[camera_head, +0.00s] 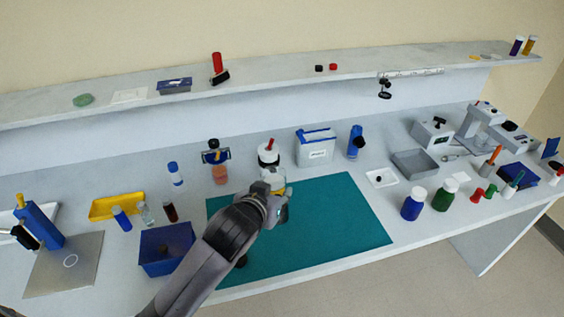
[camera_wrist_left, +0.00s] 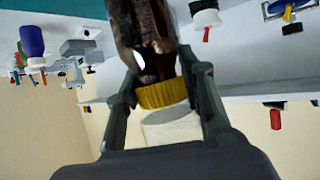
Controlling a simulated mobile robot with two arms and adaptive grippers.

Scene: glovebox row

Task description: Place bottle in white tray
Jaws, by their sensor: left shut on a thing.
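My left gripper (camera_head: 277,197) is above the teal mat (camera_head: 340,215), shut on a bottle that is mostly hidden by the gripper in the head view. In the left wrist view the bottle (camera_wrist_left: 170,127) shows a white part and a ribbed yellow band between my left fingers (camera_wrist_left: 163,98). A dark brown, glossy shape (camera_wrist_left: 145,35) lies beyond the band; I cannot tell whether it belongs to the bottle. My right gripper is not in view.
A white bottle (camera_head: 268,156) stands at the mat's back edge. A blue bin (camera_head: 150,262) and a yellow tray (camera_head: 103,208) are left of my arm. Blue (camera_head: 411,206) and green (camera_head: 443,197) bottles stand near the bench's front edge. The mat's right part is clear.

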